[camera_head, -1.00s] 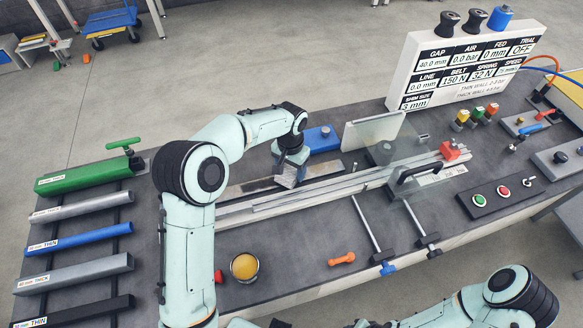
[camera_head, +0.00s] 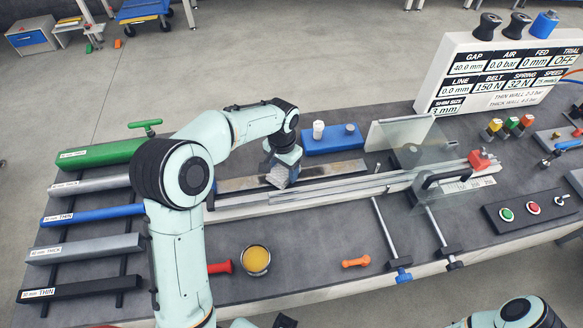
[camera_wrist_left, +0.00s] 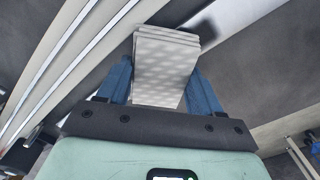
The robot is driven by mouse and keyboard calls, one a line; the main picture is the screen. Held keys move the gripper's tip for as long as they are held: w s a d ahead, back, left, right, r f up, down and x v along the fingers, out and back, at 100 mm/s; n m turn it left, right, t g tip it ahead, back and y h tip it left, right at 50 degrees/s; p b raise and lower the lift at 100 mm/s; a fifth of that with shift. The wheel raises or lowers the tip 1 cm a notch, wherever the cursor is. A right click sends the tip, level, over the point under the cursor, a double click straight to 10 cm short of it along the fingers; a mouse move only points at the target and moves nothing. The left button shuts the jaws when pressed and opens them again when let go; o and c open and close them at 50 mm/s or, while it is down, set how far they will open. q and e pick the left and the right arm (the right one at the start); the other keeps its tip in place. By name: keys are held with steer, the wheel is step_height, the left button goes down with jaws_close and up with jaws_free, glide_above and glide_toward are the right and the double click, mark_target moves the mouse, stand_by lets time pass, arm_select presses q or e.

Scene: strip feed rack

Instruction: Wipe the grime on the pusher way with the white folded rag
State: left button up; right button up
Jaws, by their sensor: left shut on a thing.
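My left gripper (camera_head: 283,174) is shut on the white folded rag (camera_head: 279,180) over the grey metal strip of the pusher way (camera_head: 236,183). The rag also shows in the left wrist view (camera_wrist_left: 165,65) as a stack of pale layers between two blue fingers. I cannot tell whether it touches the strip. A brownish, stained stretch (camera_head: 340,169) shows on the strip to the right of the rag. The gripper and rag hide the strip's middle. My right gripper is not in view; only part of my right arm shows at the bottom right.
A blue block (camera_head: 345,139) with a white cylinder (camera_head: 318,130) stands behind the strip. Long rails (camera_head: 330,190) run in front. A clear panel (camera_head: 420,145) and black handle (camera_head: 445,178) are to the right. A tin of yellow stuff (camera_head: 256,260) stands at the front edge.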

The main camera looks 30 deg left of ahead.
arm_select(q)
steer(key=shift+s+a+b, duration=0.5)
steer(key=shift+s+a, duration=1)
steer(key=shift+a, duration=0.25)
steer(key=shift+w+d+p, duration=0.85)
steer(key=shift+w+d, duration=0.75)
steer(key=shift+d, duration=0.25)
steer(key=shift+w+d+p, duration=0.35)
steer(key=shift+w+d, duration=0.1)
steer(key=shift+d, duration=0.2)
steer(key=shift+w+d+p, duration=0.5)
steer(key=shift+w+d, duration=0.45)
steer(key=shift+d, duration=0.05)
steer(key=shift+w+d+r+p, duration=0.1)
steer(key=shift+w+d+p, duration=0.2)
steer(key=shift+d, duration=0.2)
steer(key=shift+w+d+p, duration=0.4)
steer(key=shift+w+d, duration=0.5)
steer(key=shift+d, duration=0.4)
steer(key=shift+w+p, duration=0.25)
steer(key=shift+p, duration=0.25)
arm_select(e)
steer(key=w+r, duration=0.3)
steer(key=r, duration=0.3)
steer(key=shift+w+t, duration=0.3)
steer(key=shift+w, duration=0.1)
